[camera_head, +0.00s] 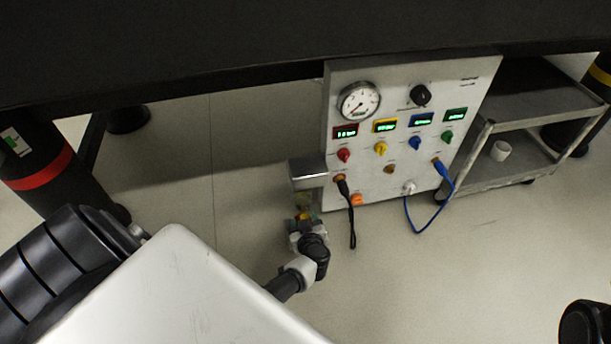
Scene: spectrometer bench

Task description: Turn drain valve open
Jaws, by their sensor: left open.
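A grey control panel (375,138) stands under the dark bench edge. A metal box (309,172) sticks out at its lower left. A small yellow part (303,216) shows just below this box; it may be the drain valve's handle, but it is too small and covered to be sure. My left gripper (303,224) is open and reaches up to this yellow part. I cannot tell whether the fingers touch it or stand around it. An orange piece (357,200) sits at the panel's bottom edge. My right gripper does not show.
The panel carries a dial gauge (359,101), a black knob (420,95) and several coloured knobs. A black cable (352,225) and a blue cable (411,221) hang from it. A metal cart (480,181) with a white cup (501,150) stands at right.

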